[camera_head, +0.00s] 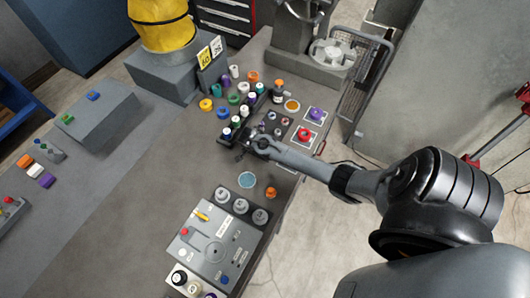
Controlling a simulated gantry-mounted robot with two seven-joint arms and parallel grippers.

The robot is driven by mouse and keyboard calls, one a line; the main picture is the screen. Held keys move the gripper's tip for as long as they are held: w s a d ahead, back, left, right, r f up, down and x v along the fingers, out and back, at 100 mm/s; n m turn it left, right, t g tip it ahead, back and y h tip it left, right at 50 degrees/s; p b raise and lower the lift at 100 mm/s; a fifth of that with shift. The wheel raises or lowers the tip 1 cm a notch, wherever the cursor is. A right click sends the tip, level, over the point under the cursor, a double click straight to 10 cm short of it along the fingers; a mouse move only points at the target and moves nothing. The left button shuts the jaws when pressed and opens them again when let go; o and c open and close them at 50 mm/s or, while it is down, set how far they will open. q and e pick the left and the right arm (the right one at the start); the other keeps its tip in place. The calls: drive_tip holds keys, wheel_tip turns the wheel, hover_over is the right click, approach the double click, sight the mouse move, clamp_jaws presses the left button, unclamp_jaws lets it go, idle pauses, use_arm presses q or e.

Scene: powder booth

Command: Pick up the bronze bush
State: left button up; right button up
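I cannot single out the bronze bush with certainty. Several small round parts lie on a dark tray (266,117) just beyond my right gripper, too small to tell apart. A small orange-brown piece (270,192) stands on the bench nearer me, beside a round blue dish (247,180). My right gripper (243,150) reaches in from the right, low over the bench at the near end of a dark rack (237,128). Its fingers are small and dark, and I cannot tell whether they are open or hold anything. My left gripper is not in view.
Coloured caps and bottles crowd the rack's far side. A red button (304,134) and a purple knob (316,114) sit to the right. A grey control box (214,246) stands in front.

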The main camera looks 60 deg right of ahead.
clamp_jaws()
idle(0.3)
